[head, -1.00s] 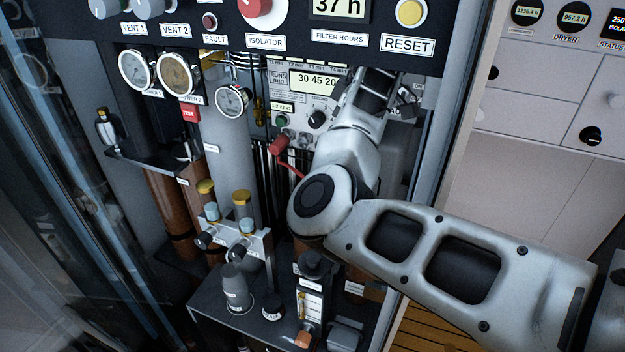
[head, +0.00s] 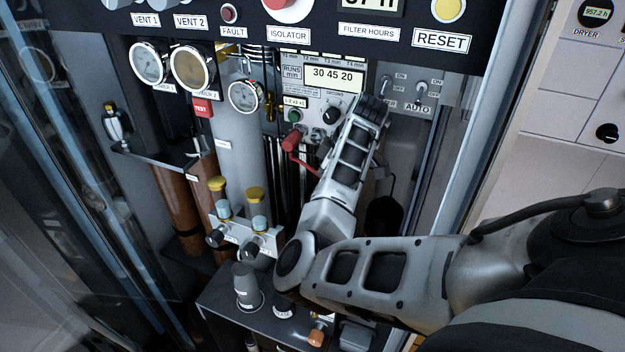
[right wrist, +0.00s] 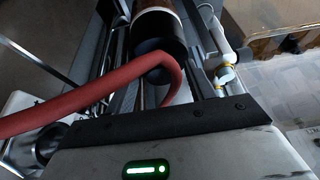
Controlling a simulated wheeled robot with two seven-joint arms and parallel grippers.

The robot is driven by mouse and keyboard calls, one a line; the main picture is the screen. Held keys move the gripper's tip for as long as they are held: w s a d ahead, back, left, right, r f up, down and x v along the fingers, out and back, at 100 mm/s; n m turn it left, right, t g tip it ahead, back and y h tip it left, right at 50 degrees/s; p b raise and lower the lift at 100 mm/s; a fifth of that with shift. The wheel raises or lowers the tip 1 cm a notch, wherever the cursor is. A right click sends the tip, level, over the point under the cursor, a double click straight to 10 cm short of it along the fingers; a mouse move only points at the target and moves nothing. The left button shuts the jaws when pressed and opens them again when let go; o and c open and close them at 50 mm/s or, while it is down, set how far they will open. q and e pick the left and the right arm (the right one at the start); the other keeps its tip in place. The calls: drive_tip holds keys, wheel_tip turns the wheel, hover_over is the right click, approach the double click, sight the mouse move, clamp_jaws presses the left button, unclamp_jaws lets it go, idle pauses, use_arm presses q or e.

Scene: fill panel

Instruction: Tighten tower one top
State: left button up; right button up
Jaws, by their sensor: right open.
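Brown tower cylinders (head: 181,205) stand at the left inside the cabinet in the head view. Their tops are hidden or dark behind the gauges and shelf, and I cannot read which is tower one. The right wrist view shows a dark cylinder with a copper-brown band (right wrist: 155,35) beyond the gripper housing. My left gripper is not in view.
A thick red bar or hose (right wrist: 85,95) crosses the right wrist view close by. Gauges (head: 193,67), yellow-capped fittings (head: 255,197) and a low black shelf (head: 222,300) crowd the cabinet. A glass door edge stands at left.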

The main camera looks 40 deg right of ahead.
drive_tip(key=shift+a+f, duration=0.1)
drive_tip(key=c, duration=1)
